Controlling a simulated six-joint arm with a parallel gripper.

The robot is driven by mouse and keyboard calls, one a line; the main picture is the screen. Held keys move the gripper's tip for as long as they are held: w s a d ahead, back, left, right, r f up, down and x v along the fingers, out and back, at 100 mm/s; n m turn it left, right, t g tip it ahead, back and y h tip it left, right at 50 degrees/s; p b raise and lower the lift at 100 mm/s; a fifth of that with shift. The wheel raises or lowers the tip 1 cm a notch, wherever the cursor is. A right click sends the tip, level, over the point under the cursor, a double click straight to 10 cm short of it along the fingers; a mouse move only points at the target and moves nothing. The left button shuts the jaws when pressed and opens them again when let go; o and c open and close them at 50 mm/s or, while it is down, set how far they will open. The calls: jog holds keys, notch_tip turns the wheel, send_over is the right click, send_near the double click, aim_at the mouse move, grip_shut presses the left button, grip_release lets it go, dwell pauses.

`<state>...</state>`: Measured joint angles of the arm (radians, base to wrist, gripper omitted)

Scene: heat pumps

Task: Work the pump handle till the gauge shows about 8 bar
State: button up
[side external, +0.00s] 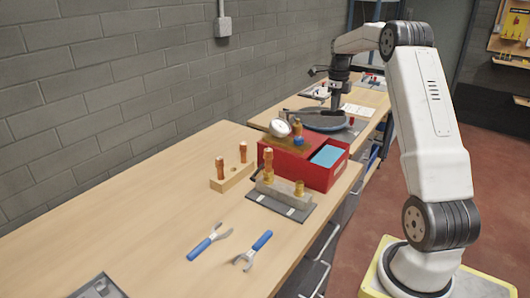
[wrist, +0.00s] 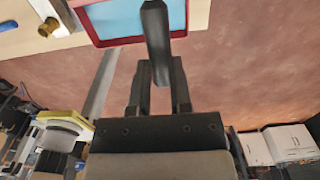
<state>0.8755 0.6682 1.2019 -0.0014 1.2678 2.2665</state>
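The test pump is a red box (side external: 318,178) with blue liquid (side external: 327,155) in its open right part; its red rim (wrist: 187,18) and liquid (wrist: 125,15) show in the wrist view. A round white-faced gauge (side external: 280,127) stands at its back left; its reading is too small to make out. The dark pump handle (side external: 299,112) runs to the right above the box. My gripper (side external: 333,106) points down at the handle's end. In the wrist view my gripper (wrist: 161,68) has its fingers close on both sides of the dark bar (wrist: 157,30), apparently gripping it.
A grey block (side external: 285,190) with copper and brass fittings stands on a dark plate before the pump. A wooden holder (side external: 233,177) stands left. Two blue-handled tools (side external: 205,243) (side external: 256,246) lie in front. A dark round disc (side external: 322,119) lies behind the pump.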

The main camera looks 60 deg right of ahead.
aim_at(334, 114)
jog(key=shift+f, duration=1.9)
dwell(1.3)
jog(key=shift+r, duration=4.15)
